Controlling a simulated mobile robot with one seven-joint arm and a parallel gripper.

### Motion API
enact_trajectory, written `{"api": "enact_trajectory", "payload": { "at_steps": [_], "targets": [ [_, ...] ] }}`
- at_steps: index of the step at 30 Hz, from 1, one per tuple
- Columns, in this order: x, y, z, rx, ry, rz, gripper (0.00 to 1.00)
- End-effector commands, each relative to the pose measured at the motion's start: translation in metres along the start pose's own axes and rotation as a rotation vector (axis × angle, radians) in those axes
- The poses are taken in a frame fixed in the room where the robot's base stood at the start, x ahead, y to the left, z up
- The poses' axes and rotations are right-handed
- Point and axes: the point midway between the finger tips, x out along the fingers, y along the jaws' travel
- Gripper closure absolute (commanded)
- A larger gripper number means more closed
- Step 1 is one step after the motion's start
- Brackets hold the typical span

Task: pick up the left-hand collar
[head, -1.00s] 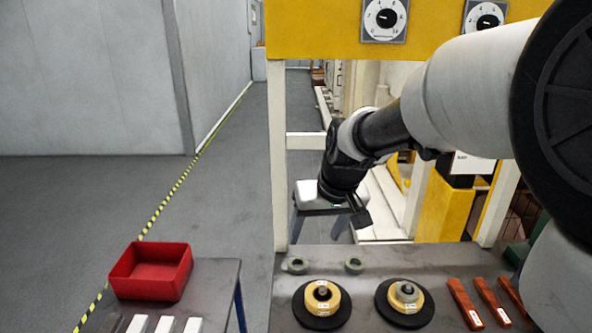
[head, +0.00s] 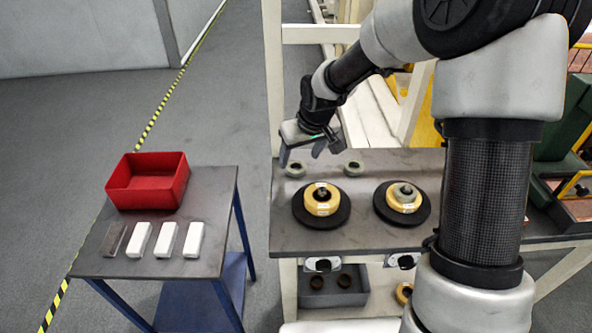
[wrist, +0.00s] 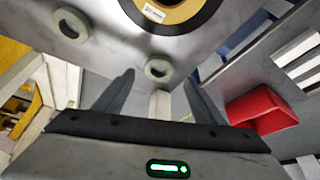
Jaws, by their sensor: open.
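The left-hand collar (head: 295,172), a small grey-green ring, lies flat near the bench's far left corner. The other collar (head: 353,168), a similar ring, lies to its right. My gripper (head: 302,157) is open and empty, hanging over the far left edge of the bench close to the left-hand collar. In the wrist view, the left-hand collar (wrist: 158,79) shows between and beyond the spread fingers of my gripper (wrist: 159,84). The other collar (wrist: 70,35) is at the upper left there. No contact with either collar is visible.
Two black discs carrying yellow rings, the left one (head: 322,220) and the right one (head: 402,219), stand nearer on the bench (head: 360,240). A red bin (head: 145,197) and several bars sit on a separate side table (head: 210,225). A frame post rises behind the collars.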

Motion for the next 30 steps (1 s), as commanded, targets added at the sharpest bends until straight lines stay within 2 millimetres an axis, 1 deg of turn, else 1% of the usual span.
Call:
{"api": "enact_trajectory", "payload": {
  "at_steps": [2,6,10,14,20,23,27,29,30],
  "targets": [
    [0.006,0.0,0.0,0.0,0.0,0.0,0.36],
    [0.028,0.001,0.002,0.0,-0.003,-0.002,0.36],
    [0.045,0.001,0.001,0.0,-0.001,-0.001,0.36],
    [0.052,0.002,0.001,0.001,-0.001,0.0,0.36],
    [0.052,0.002,0.001,0.001,0.0,0.001,0.36],
    [0.052,0.002,0.001,0.001,0.0,0.0,0.51],
    [0.052,0.002,0.001,0.001,0.0,0.0,0.75],
    [0.052,0.002,0.001,0.001,0.0,0.0,0.85],
    [0.052,0.002,0.0,0.001,0.002,0.001,0.87]
  ]
}}
